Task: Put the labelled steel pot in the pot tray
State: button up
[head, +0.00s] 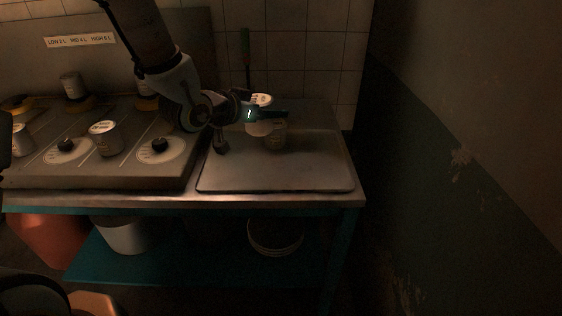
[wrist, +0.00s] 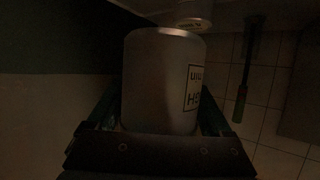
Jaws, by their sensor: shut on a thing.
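I cannot tell whether the held pot touches the tray.
A hob (head: 120,175) with several pots and dark knobs fills the left of the bench. The tray's front and right are clear. A dark wall (head: 470,150) rises at right.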

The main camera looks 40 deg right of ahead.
aim_at(271, 165)
jog(key=shift+w+d+f+b, duration=0.1)
jog(key=shift+d+f+b, duration=0.1)
jog(key=shift+f, duration=1.95)
jog(key=shift+d+f+b, duration=0.2)
jog(key=shift+f, duration=2)
jog(key=shift+w+d+f+b, duration=0.1)
jog(key=shift+d+f+b, duration=0.1)
jog(key=shift+f, duration=1.95)
jog(key=shift+f, duration=0.15)
jog(key=o, duration=1.4)
